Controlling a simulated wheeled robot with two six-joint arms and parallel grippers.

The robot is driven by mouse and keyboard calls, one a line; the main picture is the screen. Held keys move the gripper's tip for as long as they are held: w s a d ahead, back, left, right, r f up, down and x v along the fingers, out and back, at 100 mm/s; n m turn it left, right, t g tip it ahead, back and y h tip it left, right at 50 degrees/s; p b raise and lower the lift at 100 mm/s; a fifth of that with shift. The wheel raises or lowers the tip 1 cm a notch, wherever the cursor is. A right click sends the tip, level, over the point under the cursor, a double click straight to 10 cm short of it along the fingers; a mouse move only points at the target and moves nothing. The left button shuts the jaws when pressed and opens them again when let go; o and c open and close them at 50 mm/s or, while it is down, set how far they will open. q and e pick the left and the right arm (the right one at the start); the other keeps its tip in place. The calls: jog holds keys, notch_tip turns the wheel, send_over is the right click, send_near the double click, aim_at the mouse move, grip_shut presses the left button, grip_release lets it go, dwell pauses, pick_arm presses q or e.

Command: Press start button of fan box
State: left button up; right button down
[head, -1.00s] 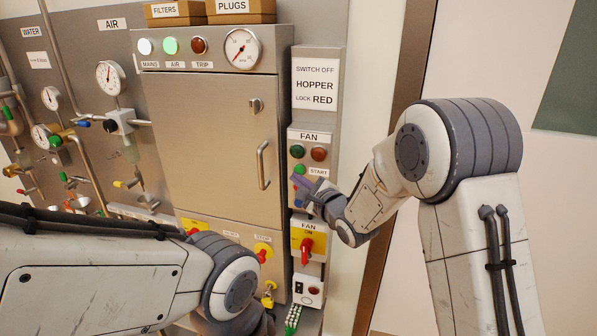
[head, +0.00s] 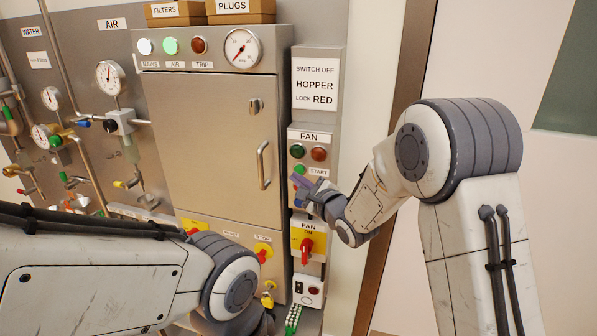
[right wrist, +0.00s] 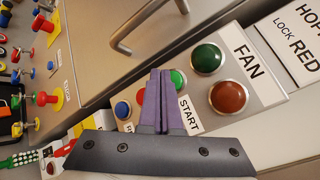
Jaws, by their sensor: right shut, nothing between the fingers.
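The fan box (head: 322,171) is a grey panel labelled FAN, right of the steel cabinet. Its green start button (head: 299,169) shows just above my right gripper (head: 294,180) in the head view. In the right wrist view, the start button (right wrist: 179,79) sits next to the START label, partly covered by the purple fingers of my right gripper (right wrist: 160,73). These fingers are shut and empty, with their tips close to the button; I cannot tell whether they touch it. My left arm shows at the lower left of the head view, but its gripper is out of sight.
Dark green (right wrist: 207,58) and red (right wrist: 228,97) lamps sit beside the START label. A red button (right wrist: 140,96) and a blue button (right wrist: 122,110) lie left of the fingers. Below is a red rotary fan switch (head: 306,249). The cabinet handle (head: 263,165) juts out to the left.

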jog(key=shift+w, duration=0.1)
jog(key=shift+w+d, duration=0.15)
jog(key=shift+w, duration=0.2)
jog(key=shift+w+d, duration=0.1)
jog(key=shift+w, duration=0.25)
dwell(0.9)
jog(key=shift+s, duration=0.15)
jog(key=shift+s+a, duration=0.25)
jog(key=shift+s, duration=0.4)
jog(key=shift+s+a+b, duration=0.15)
jog(key=shift+s+a, duration=0.1)
jog(key=shift+s, duration=0.55)
jog(key=shift+s+a+b, duration=0.15)
jog(key=shift+s+a, duration=0.1)
jog(key=shift+s, duration=0.5)
jog(key=shift+s+a+b, duration=0.15)
jog(key=shift+s+a, duration=0.1)
jog(key=shift+s, duration=0.55)
